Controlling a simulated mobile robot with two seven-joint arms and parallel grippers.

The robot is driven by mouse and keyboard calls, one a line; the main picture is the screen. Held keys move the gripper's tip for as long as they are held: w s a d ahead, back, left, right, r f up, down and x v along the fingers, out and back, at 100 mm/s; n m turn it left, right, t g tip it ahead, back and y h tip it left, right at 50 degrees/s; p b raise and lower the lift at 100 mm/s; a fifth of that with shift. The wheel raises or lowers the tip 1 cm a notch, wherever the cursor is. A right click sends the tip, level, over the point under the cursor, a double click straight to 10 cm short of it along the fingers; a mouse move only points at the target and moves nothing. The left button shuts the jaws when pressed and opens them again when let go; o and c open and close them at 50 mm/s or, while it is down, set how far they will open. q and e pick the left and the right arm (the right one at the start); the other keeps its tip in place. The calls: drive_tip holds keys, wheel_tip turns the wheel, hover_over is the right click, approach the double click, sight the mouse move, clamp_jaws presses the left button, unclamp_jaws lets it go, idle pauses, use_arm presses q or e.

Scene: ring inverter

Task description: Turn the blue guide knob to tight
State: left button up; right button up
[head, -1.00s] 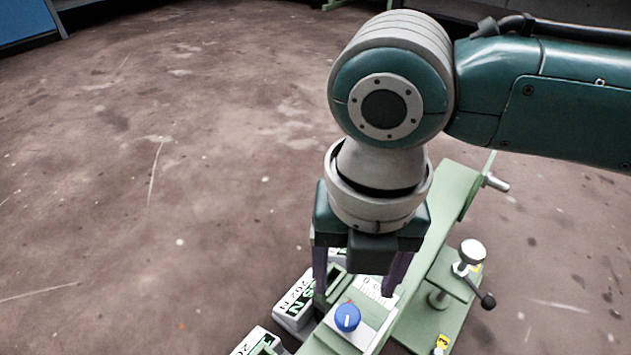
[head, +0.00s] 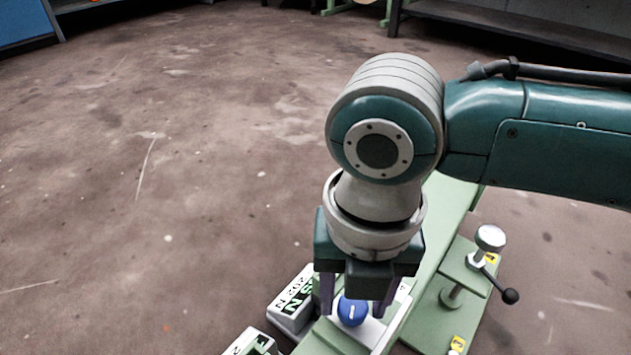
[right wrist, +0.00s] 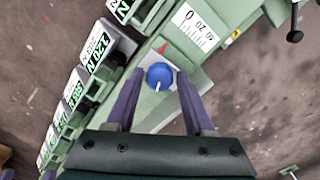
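The blue guide knob (head: 352,311) sits on a light plate of the green machine, partly below my right gripper in the head view. It is round with a white pointer line; in the right wrist view the knob (right wrist: 159,77) has its line pointing down toward the gripper. My right gripper (head: 356,306) points down over it. In the right wrist view the right gripper (right wrist: 155,88) is open, one finger on each side of the knob, with gaps visible on both sides. Writing near the knob is too small to read. My left gripper is not in view.
The green machine (head: 440,215) runs diagonally under my right arm. A clamp with a silver knob (head: 490,237) and black ball handle (head: 510,296) stands to the right. Labelled blocks (head: 291,303) line its left side. A printed scale (right wrist: 195,30) lies beyond the knob. Open floor lies left.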

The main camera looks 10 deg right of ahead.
clamp_jaws()
idle(0.3)
